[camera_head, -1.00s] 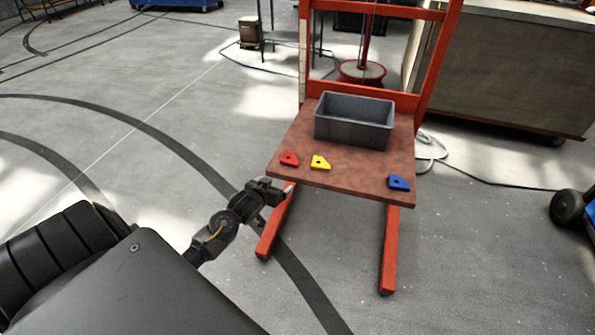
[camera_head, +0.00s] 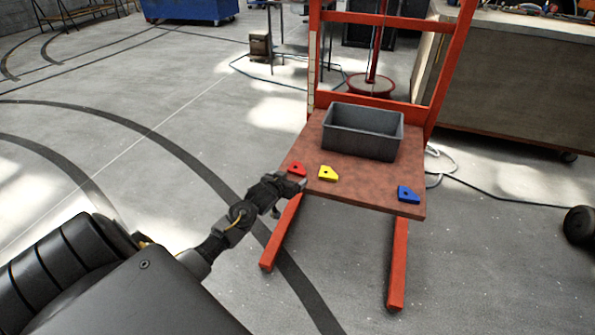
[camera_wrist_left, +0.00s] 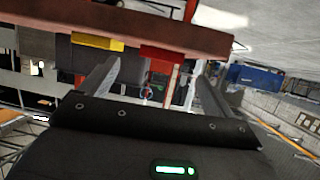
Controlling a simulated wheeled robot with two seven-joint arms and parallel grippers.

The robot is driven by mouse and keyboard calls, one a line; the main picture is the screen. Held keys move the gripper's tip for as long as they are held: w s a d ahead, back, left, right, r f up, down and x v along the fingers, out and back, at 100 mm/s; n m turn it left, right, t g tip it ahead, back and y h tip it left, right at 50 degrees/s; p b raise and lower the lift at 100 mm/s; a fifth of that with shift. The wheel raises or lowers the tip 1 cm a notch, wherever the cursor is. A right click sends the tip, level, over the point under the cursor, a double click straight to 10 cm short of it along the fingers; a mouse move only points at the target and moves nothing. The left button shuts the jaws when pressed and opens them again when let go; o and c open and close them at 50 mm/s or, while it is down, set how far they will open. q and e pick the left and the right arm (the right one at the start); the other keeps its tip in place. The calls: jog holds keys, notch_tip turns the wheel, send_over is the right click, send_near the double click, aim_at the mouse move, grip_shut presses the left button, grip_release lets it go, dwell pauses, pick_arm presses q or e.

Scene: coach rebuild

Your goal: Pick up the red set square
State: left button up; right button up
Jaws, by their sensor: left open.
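The red set square (camera_head: 297,169) lies near the left front corner of the brown platform (camera_head: 372,189). The yellow set square (camera_head: 328,173) lies just to its right, and the blue set square (camera_head: 408,194) is near the right front corner. My left gripper (camera_head: 300,182) is at the platform's front left edge, close in front of the red set square. In the left wrist view, upside down, the open fingers (camera_wrist_left: 157,70) are empty, with the red set square (camera_wrist_left: 165,52) ahead between them and the yellow one (camera_wrist_left: 97,42) to the left. My right gripper is not seen.
A grey bin (camera_head: 362,132) stands on the platform behind the set squares. An orange frame (camera_head: 398,265) carries the platform, with two legs reaching forward on the floor. A workbench (camera_head: 510,85) stands at the right back. The floor to the left is clear.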

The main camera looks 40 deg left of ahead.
aim_at(296, 172)
pick_arm(q)
jog(key=b+x, duration=0.1)
jog(key=x, duration=0.3)
jog(key=shift+s+a+f, duration=0.1)
jog(key=shift+w, duration=0.25)
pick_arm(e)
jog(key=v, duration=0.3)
pick_arm(q)
jog(key=c, duration=1.1)
